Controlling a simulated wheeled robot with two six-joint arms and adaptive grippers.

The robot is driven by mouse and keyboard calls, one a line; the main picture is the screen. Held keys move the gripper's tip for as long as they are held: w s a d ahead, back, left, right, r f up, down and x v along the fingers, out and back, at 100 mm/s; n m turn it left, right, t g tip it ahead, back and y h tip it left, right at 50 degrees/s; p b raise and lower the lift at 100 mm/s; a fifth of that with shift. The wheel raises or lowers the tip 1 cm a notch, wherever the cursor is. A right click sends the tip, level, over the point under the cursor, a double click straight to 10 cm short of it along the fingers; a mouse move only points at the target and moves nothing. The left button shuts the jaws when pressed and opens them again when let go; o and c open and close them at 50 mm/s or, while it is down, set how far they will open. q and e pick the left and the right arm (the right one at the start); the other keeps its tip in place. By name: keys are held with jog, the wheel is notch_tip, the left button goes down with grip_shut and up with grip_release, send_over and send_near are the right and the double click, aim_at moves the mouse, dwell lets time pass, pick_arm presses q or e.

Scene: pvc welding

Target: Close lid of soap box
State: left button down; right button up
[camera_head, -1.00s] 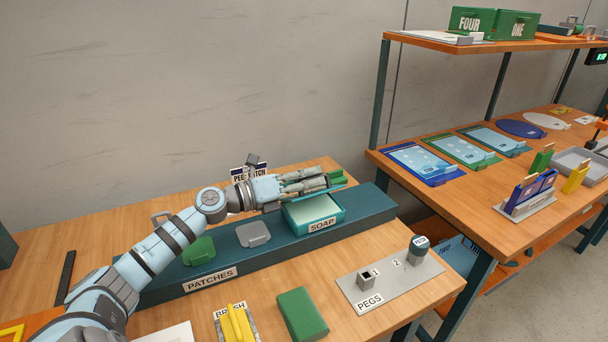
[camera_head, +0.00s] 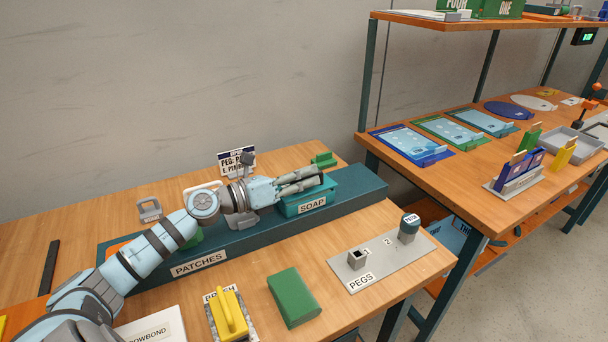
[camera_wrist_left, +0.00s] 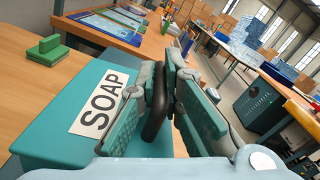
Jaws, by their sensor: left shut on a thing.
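The teal soap box (camera_head: 330,199) with the white SOAP label (camera_head: 312,205) sits at the right part of the long dark teal stand. Its top looks covered in the head view, and my gripper partly hides it. My left gripper (camera_head: 318,179) reaches in from the left, low over the box. In the left wrist view, the fingers (camera_wrist_left: 165,95) are shut on a dark upright piece (camera_wrist_left: 157,110) that looks like the lid's handle. The SOAP label (camera_wrist_left: 100,103) shows beside the fingers. I cannot tell whether the lid sits fully flush. My right gripper is not in view.
The dark teal stand (camera_head: 365,187) also carries the PATCHES label (camera_head: 198,263). A green block (camera_head: 323,160) lies behind the box, and a sign (camera_head: 237,161) stands behind my arm. In front are a yellow-handled brush (camera_head: 230,312), green box (camera_head: 294,297) and peg plate (camera_head: 383,262).

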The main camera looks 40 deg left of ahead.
pick_arm(q)
jog(key=c, duration=1.8)
grip_release()
jog(key=shift+o, duration=0.6)
jog(key=shift+w+a+f, duration=0.1)
jog(key=shift+a+f, duration=0.05)
jog(key=shift+a, duration=0.05)
jog(key=shift+d+r, duration=0.2)
jog(key=shift+d, duration=0.15)
jog(key=shift+a+r, duration=0.1)
jog(key=shift+r, duration=0.05)
notch_tip(320, 180, up, 9)
jog(key=shift+r, duration=0.4)
jog(key=shift+c, duration=0.4)
